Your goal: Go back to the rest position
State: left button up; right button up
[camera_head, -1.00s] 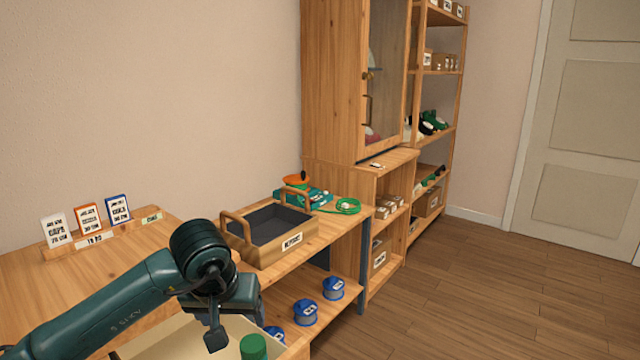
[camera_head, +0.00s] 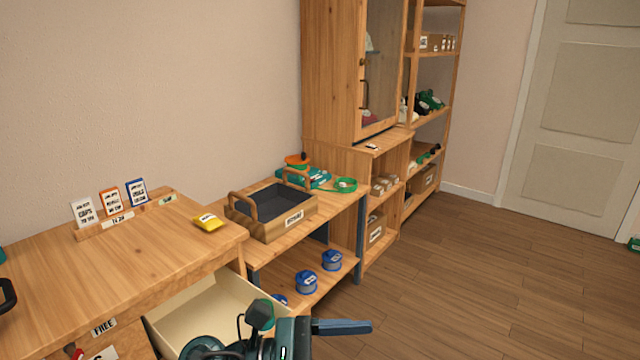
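At the bottom middle a dark green and black part of mine (camera_head: 255,345) shows in front of the open drawer (camera_head: 215,305). I cannot tell which arm it belongs to. A flat blue piece (camera_head: 342,327) sticks out from it to the right, and I cannot tell whether it is a finger or a held thing. A black loop (camera_head: 6,296) shows at the left edge, cut off by the frame. No clear pair of fingertips is seen for either gripper. The worktop (camera_head: 130,262) carries a yellow pack (camera_head: 208,222) near its right end.
A dark-lined wooden tray (camera_head: 270,205) stands on the lower bench, with green items behind it. Several blue spools (camera_head: 332,260) lie on the shelf below. A rack of cards (camera_head: 110,207) stands at the back. The open drawer juts forward.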

pick_arm(q)
notch_tip(320, 180, up, 4)
jog(key=w+a+n+t+h+p, duration=0.1)
jog(key=a+n+t+h, duration=0.1)
jog(key=n+t, duration=0.5)
jog(key=w+a+f+n+t+y+p, duration=0.1)
jog(key=a+f+n+t+y+p, duration=0.3)
jog(key=n, duration=1.1)
jog(key=w+a+f+n+t+y+p, duration=0.15)
jog(key=a+n+t+y, duration=0.5)
jog(key=n, duration=0.85)
jog(key=s+a+f+n+g+y+p, duration=0.1)
jog(key=s+a+f+n+g+y, duration=0.2)
jog(key=s+f+n, duration=0.2)
jog(key=s+a+f+n+g+y+p, duration=0.1)
jog(key=s+a+f+n+g+y, duration=0.2)
jog(key=s+f+n, duration=0.3)
notch_tip(320, 180, down, 3)
jog(key=n+g, duration=0.1)
jog(key=n, duration=0.3)
jog(key=shift+a+f, duration=0.15)
pick_arm(e)
notch_tip(320, 180, up, 2)
jog(key=shift+a+r+g, duration=0.1)
jog(key=shift+g, duration=0.9)
pick_arm(q)
jog(key=shift+y, duration=0.25)
